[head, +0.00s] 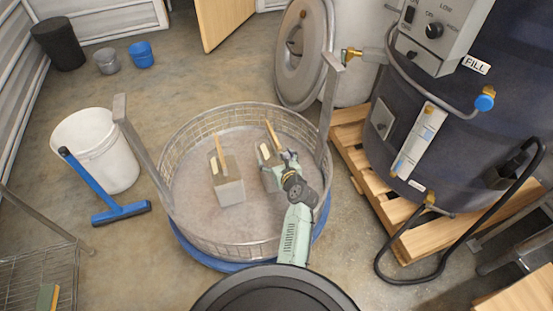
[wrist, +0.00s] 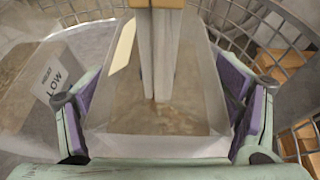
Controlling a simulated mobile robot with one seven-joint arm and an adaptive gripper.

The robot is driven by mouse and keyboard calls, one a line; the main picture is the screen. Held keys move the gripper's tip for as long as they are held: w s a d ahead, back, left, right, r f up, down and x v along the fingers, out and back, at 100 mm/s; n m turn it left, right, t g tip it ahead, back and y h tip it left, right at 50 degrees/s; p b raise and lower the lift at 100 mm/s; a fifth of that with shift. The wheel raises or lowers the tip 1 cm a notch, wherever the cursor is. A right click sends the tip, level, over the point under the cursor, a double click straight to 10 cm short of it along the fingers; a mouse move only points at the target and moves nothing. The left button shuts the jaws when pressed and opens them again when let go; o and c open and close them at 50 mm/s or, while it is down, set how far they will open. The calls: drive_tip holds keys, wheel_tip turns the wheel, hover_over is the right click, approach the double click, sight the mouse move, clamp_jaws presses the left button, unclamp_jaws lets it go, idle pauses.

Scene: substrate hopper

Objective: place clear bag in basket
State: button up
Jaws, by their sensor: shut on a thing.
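The round wire-mesh basket (head: 198,238) stands in the middle of the head view, with a grey floor inside. Two clear bags with wooden-looking tops are inside its walls. The left bag (head: 229,191) stands upright on the basket floor. The right bag (head: 267,178) is at my gripper (head: 281,163) and partly hidden by it. In the wrist view my gripper (wrist: 166,105) has its purple pads on both sides of this bag (wrist: 150,119), shut on it. The left bag (wrist: 40,75) shows there with a "LOW" label. Whether the held bag touches the floor is unclear.
Two metal posts (head: 143,150) rise at the basket's sides. A white bucket (head: 98,150) and blue squeegee (head: 122,213) are on the left. A dark tank (head: 455,130) on a wooden pallet (head: 350,145) stands right. A wire rack (head: 45,275) is lower left.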

drive_tip(key=o, duration=1.9)
drive_tip(key=shift+s, duration=0.1)
drive_tip(key=v, duration=1.1)
drive_tip(key=shift+s+d+r, duration=0.15)
drive_tip(key=shift+s+r, duration=0.05)
drive_tip(key=shift+s, duration=0.15)
